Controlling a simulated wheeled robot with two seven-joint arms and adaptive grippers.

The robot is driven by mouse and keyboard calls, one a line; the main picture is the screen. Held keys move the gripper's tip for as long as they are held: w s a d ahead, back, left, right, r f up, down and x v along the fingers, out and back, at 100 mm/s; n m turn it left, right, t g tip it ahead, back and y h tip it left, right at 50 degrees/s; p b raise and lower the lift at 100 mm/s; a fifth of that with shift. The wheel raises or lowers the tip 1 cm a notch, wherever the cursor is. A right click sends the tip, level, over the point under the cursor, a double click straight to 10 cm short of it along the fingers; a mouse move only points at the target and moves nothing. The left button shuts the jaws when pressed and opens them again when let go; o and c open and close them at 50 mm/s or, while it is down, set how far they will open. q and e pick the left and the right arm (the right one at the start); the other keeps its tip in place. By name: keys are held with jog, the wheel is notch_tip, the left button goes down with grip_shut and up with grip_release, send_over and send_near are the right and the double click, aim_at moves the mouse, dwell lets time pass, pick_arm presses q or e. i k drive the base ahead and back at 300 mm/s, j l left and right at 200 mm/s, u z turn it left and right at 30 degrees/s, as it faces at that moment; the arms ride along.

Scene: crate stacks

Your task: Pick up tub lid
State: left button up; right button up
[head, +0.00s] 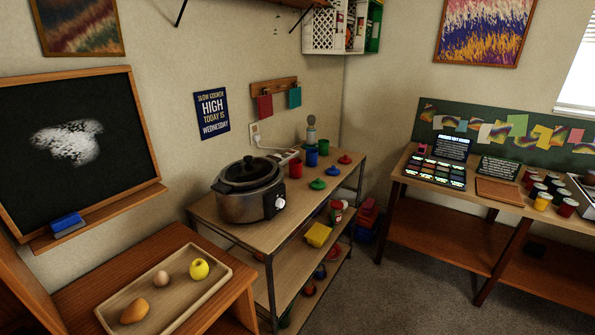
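I cannot tell which lid is the tub lid of the task. Neither of my grippers is in view.
A slow cooker (249,190) stands left of the tubs on the same table. A tray (190,310) with bread, an egg and an apple is in front at the left. Grey carpet (400,285) is open at the right, before a shelf with jars (567,207).

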aim_at(345, 159)
jog(key=i+l+u, duration=0.2)
jog(key=l, duration=0.2)
jog(key=l+u, duration=0.2)
jog(key=l, duration=0.25)
jog(key=i+l+u, duration=0.25)
jog(key=l, duration=0.2)
jog(key=k, duration=0.1)
